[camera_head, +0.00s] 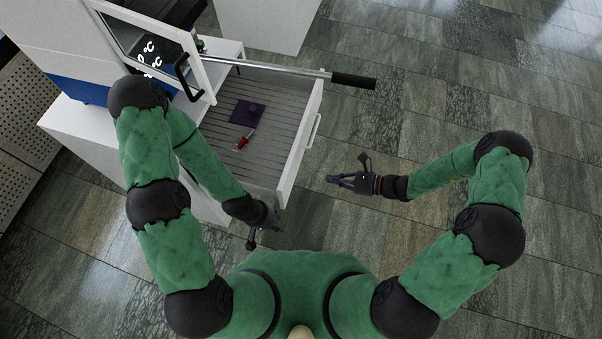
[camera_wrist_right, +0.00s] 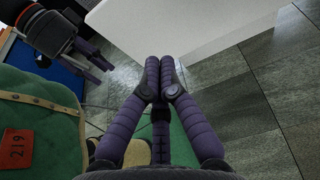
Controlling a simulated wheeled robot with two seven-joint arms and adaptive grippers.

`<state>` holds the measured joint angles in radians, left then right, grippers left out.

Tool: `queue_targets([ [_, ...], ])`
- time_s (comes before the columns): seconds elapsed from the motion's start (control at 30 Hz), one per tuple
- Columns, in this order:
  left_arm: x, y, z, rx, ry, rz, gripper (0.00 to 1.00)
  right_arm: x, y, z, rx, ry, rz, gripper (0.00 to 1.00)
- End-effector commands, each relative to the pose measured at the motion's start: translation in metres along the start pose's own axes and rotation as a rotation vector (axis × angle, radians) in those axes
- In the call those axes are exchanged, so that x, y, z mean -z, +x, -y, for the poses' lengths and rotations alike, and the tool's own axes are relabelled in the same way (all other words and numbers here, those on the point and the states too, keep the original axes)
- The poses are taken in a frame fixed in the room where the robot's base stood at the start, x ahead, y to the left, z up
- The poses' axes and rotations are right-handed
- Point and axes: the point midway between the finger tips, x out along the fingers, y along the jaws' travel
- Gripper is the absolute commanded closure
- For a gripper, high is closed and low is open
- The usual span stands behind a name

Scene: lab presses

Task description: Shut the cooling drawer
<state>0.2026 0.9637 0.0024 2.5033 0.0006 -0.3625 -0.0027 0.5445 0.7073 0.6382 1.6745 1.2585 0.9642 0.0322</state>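The cooling drawer (camera_head: 293,160) is pulled out to the right from the white press cabinet. It has a grey ribbed floor, a white front and a bar handle (camera_head: 313,131). My right gripper (camera_head: 334,180) is outside the drawer, apart from its front, fingers pointing left towards it. In the right wrist view its fingers (camera_wrist_right: 161,62) meet with nothing between them, and a white panel, probably the drawer (camera_wrist_right: 180,25), lies beyond. My left gripper (camera_head: 263,228) is by the drawer's near front corner; contact is unclear.
A red-handled tool (camera_head: 243,142) and a dark purple pad (camera_head: 247,113) lie in the drawer. A metal lever with a black grip (camera_head: 353,81) extends above its far side. The press's framed door (camera_head: 204,82) stands open. Tiled floor right of the drawer is clear.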

Motion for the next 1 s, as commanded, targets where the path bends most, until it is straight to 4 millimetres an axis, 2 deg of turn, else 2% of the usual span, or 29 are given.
queue_targets([
  [0.03, 0.000, 0.004, 0.002, 0.000, 0.000, 0.000, 0.60, 0.002, 0.011, -0.001, -0.005, -0.001, 0.001, 1.00],
  [0.3, 0.001, 0.017, 0.006, 0.000, 0.000, 0.000, 0.60, 0.003, 0.063, -0.003, -0.008, -0.001, 0.000, 1.00],
  [0.5, 0.001, 0.024, 0.009, 0.000, 0.000, 0.000, 0.60, -0.003, 0.094, -0.002, -0.007, -0.004, -0.001, 1.00],
  [0.7, 0.001, 0.028, 0.010, 0.000, 0.000, 0.000, 0.60, -0.009, 0.111, -0.002, -0.004, -0.002, -0.001, 1.00],
  [1.0, 0.001, 0.029, 0.010, 0.000, 0.000, 0.000, 0.60, -0.011, 0.114, -0.001, -0.002, -0.001, -0.001, 1.00],
])
